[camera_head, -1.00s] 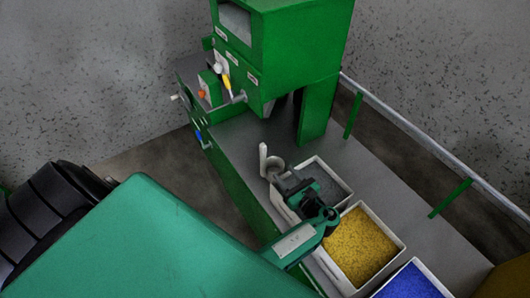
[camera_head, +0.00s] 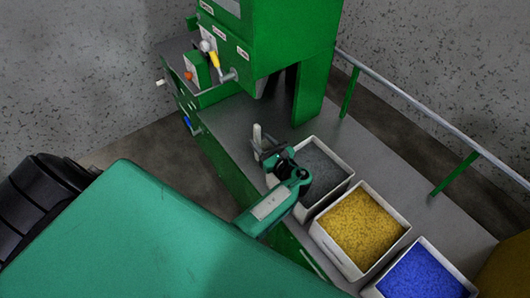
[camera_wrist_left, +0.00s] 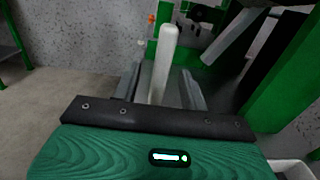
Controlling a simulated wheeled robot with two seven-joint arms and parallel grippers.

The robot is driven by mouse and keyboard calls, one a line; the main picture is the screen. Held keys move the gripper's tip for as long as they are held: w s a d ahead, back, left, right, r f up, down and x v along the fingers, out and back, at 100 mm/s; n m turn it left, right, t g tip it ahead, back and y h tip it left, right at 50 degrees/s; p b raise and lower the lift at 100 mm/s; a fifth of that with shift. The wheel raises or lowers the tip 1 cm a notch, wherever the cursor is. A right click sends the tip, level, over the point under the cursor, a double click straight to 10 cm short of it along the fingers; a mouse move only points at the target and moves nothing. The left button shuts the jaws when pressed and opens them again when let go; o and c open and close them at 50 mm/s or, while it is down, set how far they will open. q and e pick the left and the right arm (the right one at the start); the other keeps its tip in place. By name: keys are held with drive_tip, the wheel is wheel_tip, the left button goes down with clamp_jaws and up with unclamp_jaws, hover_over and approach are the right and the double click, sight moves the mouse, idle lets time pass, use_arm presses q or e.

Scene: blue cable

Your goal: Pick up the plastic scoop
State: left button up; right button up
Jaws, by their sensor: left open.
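The plastic scoop (camera_head: 257,133) shows as a pale upright handle at the bench's near edge, beside the grey-filled bin. Its lower part is hidden by my left gripper (camera_head: 265,146). In the left wrist view the handle (camera_wrist_left: 166,55) rises between the two grey fingers of my left gripper (camera_wrist_left: 160,86), which stand apart on either side of it. The jaws are open, and I cannot tell whether either finger touches the handle. My right gripper is in neither view.
White bins with grey (camera_head: 322,166), yellow (camera_head: 361,226) and blue (camera_head: 424,275) granules line the bench (camera_head: 240,120). A green machine (camera_head: 285,35) with levers stands behind. A rail (camera_head: 420,113) runs along the right side.

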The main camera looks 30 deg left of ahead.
use_arm(q)
drive_tip(key=shift+r+b+x, duration=0.15)
drive_tip(key=shift+b+x, duration=0.2)
drive_tip(key=shift+x, duration=1)
drive_tip(key=shift+r+b+x, duration=0.1)
drive_tip(key=shift+b+x, duration=0.2)
drive_tip(key=shift+x, duration=1.05)
drive_tip(key=shift+d, duration=0.1)
clamp_jaws()
